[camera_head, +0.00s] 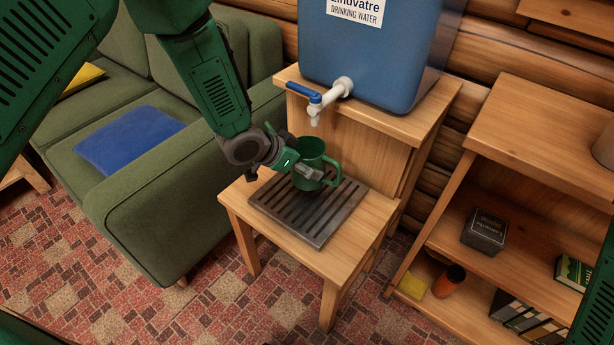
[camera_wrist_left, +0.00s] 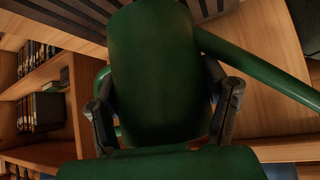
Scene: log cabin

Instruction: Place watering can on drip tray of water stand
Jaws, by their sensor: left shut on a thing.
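The green watering can (camera_head: 316,152) is upright over the back part of the dark slatted drip tray (camera_head: 318,236). I cannot tell whether its base touches the slats. The tray lies on the lower shelf of the wooden water stand (camera_head: 270,228). My left gripper (camera_head: 304,172) is shut on the can's body from the left. In the left wrist view the can (camera_wrist_left: 155,70) fills the middle, between the two fingers (camera_wrist_left: 165,112), and its spout or handle runs off to the right. My right gripper is not in view.
A blue water container (camera_head: 370,55) stands on the upper shelf, and its white tap (camera_head: 333,96) with a blue lever hangs just above the can. A green sofa (camera_head: 180,190) is close on the left. A wooden shelf unit (camera_head: 540,130) stands at the right.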

